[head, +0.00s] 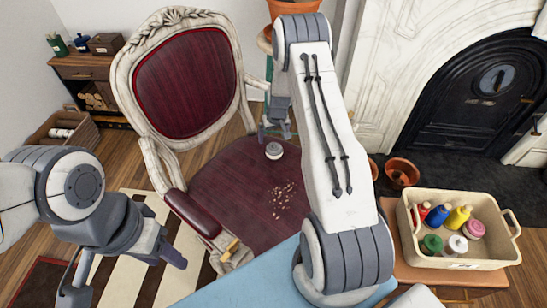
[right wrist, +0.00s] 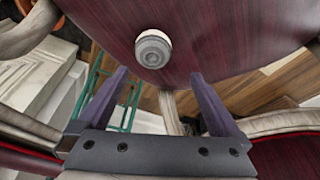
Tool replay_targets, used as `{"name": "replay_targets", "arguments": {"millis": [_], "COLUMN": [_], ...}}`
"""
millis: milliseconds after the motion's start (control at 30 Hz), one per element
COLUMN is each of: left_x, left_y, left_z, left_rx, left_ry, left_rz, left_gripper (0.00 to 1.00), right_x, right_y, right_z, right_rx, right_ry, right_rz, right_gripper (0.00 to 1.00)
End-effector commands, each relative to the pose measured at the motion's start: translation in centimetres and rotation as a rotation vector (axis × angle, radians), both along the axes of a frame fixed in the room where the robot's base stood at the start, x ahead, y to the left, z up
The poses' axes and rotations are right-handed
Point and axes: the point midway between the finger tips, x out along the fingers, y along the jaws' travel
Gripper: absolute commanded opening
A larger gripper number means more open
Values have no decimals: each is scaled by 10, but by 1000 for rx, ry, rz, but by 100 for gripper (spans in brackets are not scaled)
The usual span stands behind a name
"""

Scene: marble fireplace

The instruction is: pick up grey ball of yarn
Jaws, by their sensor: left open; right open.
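A small round grey and white thing (head: 274,150) sits on the dark red chair seat (head: 235,185), near its back right edge. It is pale with a darker round top, and I cannot tell for sure whether it is the grey ball of yarn. It also shows in the right wrist view (right wrist: 153,49), beyond the fingertips. My right gripper (head: 276,131) is open and empty just past it, partly hidden by my forearm. In the right wrist view the fingers (right wrist: 160,84) are spread apart, not touching it. My left gripper (head: 170,256) is open, low at the left, away from it.
The chair's armrest (head: 192,212) and carved back (head: 185,70) border the seat. Small crumbs (head: 283,198) lie on the seat. A cream crate (head: 458,263) with several coloured bottles stands at the right. Terracotta pots (head: 402,172) stand near the fireplace. A basket (head: 70,138) is at the left.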

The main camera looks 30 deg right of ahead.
Motion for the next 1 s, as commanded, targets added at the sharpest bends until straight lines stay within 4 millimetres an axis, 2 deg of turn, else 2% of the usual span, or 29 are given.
{"name": "replay_targets", "arguments": {"millis": [67,300,567,800,1000], "left_x": [0,0,0,0,0], "left_y": [0,0,0,0,0], "left_z": [-5,-10,-13,-19,-20], "left_rx": [0,0,0,0,0], "left_ry": [0,0,0,0,0], "left_rz": [0,0,0,0,0], "left_gripper": [50,50,50,50,50], "right_x": [-1,9,14,23,25], "right_y": [-11,-15,-16,-18,-18], "right_z": [-17,-53,-74,-108,-115], "right_rx": [-3,-4,-4,-4,-4], "right_ry": [-1,-2,-2,-2,-3], "right_rz": [-16,-19,-19,-19,-19], "right_gripper": [100,100,100,100,100]}}
